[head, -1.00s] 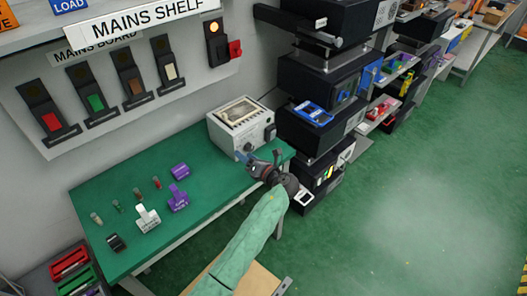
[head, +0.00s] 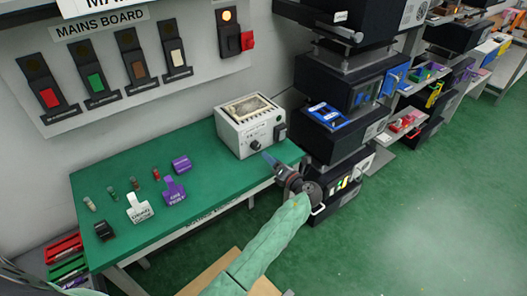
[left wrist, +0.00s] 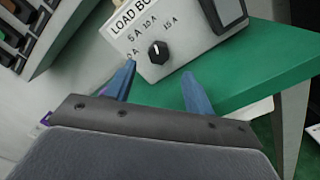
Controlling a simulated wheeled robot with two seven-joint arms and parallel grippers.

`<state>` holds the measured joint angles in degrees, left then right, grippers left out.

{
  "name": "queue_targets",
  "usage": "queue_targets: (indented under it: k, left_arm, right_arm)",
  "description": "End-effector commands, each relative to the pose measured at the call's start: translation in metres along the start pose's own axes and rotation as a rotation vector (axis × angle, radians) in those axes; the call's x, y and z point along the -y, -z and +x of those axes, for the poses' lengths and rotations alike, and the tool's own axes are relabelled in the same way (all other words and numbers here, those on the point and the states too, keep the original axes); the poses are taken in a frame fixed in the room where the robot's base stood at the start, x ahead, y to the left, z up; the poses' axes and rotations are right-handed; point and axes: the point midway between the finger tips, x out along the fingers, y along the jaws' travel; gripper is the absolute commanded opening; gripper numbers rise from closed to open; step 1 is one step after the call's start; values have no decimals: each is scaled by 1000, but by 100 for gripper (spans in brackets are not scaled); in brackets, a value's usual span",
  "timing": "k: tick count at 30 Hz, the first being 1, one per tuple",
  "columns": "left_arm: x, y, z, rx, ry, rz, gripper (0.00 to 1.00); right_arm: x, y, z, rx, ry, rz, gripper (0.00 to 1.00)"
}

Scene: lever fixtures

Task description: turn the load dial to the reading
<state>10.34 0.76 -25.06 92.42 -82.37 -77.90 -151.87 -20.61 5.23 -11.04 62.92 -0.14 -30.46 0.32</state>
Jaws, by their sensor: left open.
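In the left wrist view the dial (left wrist: 158,51) has a small white mark pointing roughly up, among printed labels 0 A, 5 A, 10 A and 15 A; the exact reading is unclear. My left gripper (head: 270,158) is open and empty, just in front of the box. Its blue fingers (left wrist: 158,78) are apart, below the dial and not touching it. My right gripper is out of view.
A black switch (head: 281,132) sits right of the dial. Purple and white tagged pieces and small cylinders lie on the bench (head: 215,185) at left. A mains board (head: 120,70) with lever switches hangs behind. A black equipment rack (head: 335,110) stands close at right.

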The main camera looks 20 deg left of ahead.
Motion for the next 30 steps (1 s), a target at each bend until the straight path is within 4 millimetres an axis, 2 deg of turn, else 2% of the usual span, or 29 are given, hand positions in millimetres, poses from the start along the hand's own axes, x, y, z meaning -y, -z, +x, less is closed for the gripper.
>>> queue_targets:
  k: [9, 13, 18, 26, 30]
  left_arm:
    - [-3, -2, 45, -1, -1, 1, 53]
    - [-2, -2, 59, 0, 0, 0, 53]
    - [-1, -1, 68, 1, 0, 0, 53]
    - [-1, 0, 69, 0, 1, 0, 53]
    - [-1, 0, 68, 0, 1, -1, 28]
  right_arm:
    - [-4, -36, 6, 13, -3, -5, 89]
    - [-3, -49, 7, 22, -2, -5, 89]
    - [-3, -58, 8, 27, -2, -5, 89]
    - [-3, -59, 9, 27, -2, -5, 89]
    - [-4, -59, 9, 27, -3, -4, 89]
